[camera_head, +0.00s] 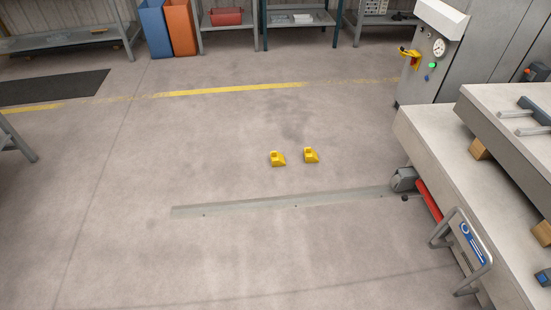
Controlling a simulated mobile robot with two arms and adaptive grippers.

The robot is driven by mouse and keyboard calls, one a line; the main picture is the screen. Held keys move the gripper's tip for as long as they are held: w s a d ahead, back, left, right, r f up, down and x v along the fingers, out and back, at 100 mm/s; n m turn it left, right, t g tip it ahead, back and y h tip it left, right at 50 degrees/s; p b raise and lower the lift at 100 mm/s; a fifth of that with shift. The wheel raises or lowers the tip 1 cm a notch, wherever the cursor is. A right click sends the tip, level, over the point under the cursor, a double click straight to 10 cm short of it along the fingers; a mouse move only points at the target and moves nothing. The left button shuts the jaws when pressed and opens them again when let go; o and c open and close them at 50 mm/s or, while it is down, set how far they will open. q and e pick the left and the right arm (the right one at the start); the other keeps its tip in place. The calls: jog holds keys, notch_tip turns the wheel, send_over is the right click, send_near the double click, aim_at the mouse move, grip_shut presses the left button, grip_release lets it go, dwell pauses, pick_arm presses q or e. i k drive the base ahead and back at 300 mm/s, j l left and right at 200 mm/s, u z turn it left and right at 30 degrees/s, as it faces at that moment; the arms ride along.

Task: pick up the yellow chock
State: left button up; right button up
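Two small yellow chocks sit on the concrete floor near the middle of the head view. The left chock (277,159) and the right chock (311,155) stand a short gap apart, each with a sloped face and a raised block. Nothing covers them. Neither of my grippers shows in the view, so I cannot see whether they are open or shut.
A grey floor strip (290,202) runs in front of the chocks. At right stand a machine bench (425,138), a red cylinder (429,201) and a grey-framed handle (470,246). Shelves, a blue bin (154,28) and an orange bin (180,27) line the back.

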aim_at(277, 160)
jog(key=i+j+z, duration=0.1)
jog(key=i+j, duration=0.15)
jog(key=i, duration=0.25)
jog(key=i+j, duration=0.3)
jog(key=i, duration=0.2)
jog(key=z, duration=0.05)
